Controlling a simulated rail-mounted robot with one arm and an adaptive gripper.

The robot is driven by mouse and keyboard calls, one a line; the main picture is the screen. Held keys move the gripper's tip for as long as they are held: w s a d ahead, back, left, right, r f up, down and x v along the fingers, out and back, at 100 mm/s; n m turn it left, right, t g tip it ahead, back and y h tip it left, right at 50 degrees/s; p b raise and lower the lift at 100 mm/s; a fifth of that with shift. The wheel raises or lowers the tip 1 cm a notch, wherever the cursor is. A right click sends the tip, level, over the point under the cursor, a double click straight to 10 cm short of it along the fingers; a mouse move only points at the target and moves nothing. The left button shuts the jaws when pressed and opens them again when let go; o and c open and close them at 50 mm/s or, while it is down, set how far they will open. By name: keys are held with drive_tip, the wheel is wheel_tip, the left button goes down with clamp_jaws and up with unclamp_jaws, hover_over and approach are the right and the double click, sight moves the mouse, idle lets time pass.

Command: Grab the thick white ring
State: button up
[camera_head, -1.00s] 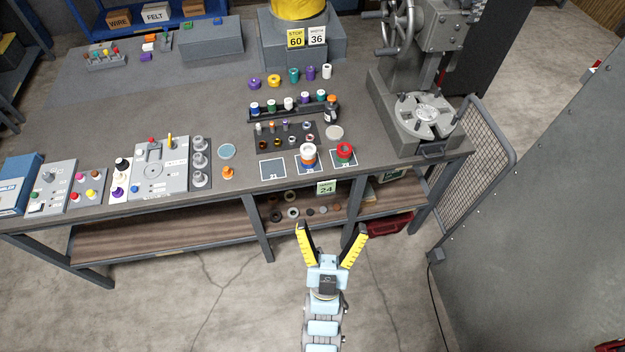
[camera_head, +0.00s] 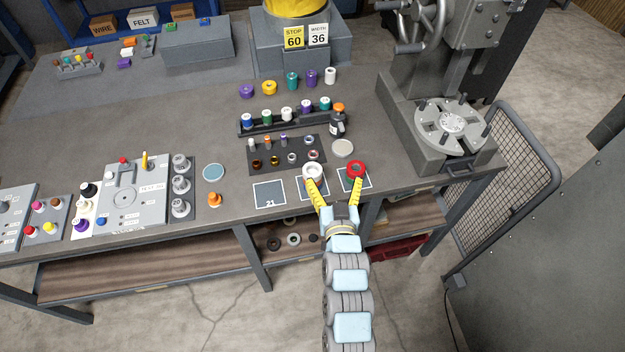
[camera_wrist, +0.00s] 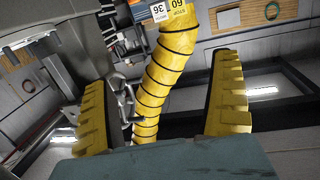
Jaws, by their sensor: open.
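A thick white ring (camera_head: 313,171) shows in the head view, on top of a small stack at the middle marked square near the table's front edge. The lower part of the stack is mostly hidden behind my left finger. My gripper (camera_head: 335,183) is open and empty, with yellow fingers spread wide. In the picture, its left fingertip overlaps the ring's lower edge and its right fingertip overlaps a red ring (camera_head: 356,169); I cannot tell whether they touch. In the wrist view the open fingers (camera_wrist: 160,95) frame a yellow hose, and the white ring is not visible there.
A left marked square (camera_head: 269,194) is empty. A pale disc (camera_head: 342,148), a dark tray of small parts (camera_head: 287,155) and a black bottle (camera_head: 337,125) stand behind. A grey machine (camera_head: 440,130) stands at the right, and a panel of knobs (camera_head: 130,195) at the left.

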wheel_tip(320, 180, down, 7)
drive_tip(key=s+a+n+g+y+b, duration=0.1)
drive_tip(key=s+a+n+g+b, duration=0.1)
drive_tip(key=g+b, duration=0.15)
drive_tip(key=p, duration=0.2)
approach(311, 167)
drive_tip(key=shift+w, duration=0.8)
drive_tip(key=shift+w+a+f, duration=0.15)
drive_tip(key=shift+w+f, duration=0.2)
drive_tip(key=shift+w, duration=0.3)
drive_tip(key=shift+w, duration=0.1)
drive_tip(key=shift+f+x, duration=0.25)
drive_tip(key=shift+x, duration=1.75)
drive_tip(key=shift+w+a+f, duration=0.1)
drive_tip(key=shift+w, duration=0.25)
drive_tip(key=c, duration=1.4)
